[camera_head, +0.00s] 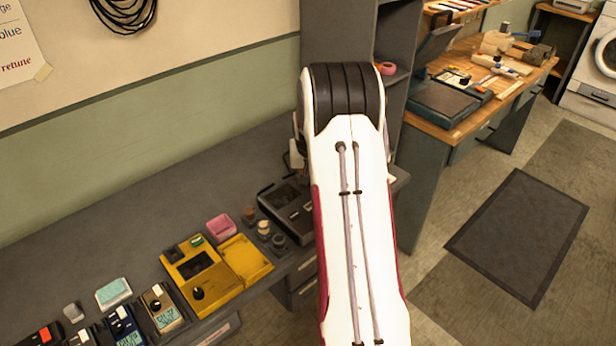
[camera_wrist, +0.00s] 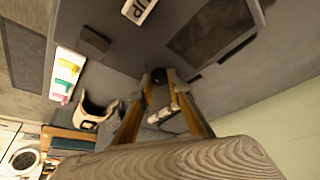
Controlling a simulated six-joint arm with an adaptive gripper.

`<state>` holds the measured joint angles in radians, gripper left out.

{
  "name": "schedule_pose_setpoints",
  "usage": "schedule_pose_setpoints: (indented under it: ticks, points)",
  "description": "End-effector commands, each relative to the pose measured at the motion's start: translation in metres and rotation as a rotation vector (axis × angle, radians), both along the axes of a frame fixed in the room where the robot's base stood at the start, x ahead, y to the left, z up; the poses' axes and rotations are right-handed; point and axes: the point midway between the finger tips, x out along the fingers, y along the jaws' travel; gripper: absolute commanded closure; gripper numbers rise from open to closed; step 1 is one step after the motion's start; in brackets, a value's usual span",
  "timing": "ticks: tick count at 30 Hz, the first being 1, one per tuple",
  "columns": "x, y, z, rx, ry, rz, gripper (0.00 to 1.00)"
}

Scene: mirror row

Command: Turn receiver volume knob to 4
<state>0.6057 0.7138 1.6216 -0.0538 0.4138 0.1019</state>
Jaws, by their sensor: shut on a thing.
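In the wrist view my gripper (camera_wrist: 160,84) is shut on a small dark round knob (camera_wrist: 159,74) on a grey face, which I take to be the receiver (camera_wrist: 130,53). The fingertips close around the knob's sides. No pointer or number scale is legible, so I cannot tell its setting. A white label with dark characters (camera_wrist: 139,10) and a dark recessed panel (camera_wrist: 211,38) are on the grey face. In the head view my arm hides the gripper and the knob.
In the head view a dark boxy device (camera_head: 290,208) stands left of my arm on the grey bench (camera_head: 120,225). A yellow device (camera_head: 202,275), a pink tray (camera_head: 220,228) and several small meters crowd the bench front. A grey shelf unit (camera_head: 335,35) rises behind my arm.

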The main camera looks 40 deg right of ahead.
Motion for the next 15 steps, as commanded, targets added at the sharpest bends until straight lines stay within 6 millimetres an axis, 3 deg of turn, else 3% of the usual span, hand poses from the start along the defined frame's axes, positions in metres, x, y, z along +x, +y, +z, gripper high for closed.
schedule_pose_setpoints:
  ticks: [7, 8, 9, 15]
  points:
    - [-0.0024, 0.0007, -0.0023, 0.004, 0.006, 0.000, 1.00]
    - [-0.0024, 0.0007, -0.0023, 0.004, 0.007, 0.000, 0.78]
    - [-0.0023, 0.0008, -0.0023, 0.004, 0.007, 0.000, 0.67]
    - [-0.0011, 0.0005, -0.0013, 0.002, 0.003, 0.001, 0.66]
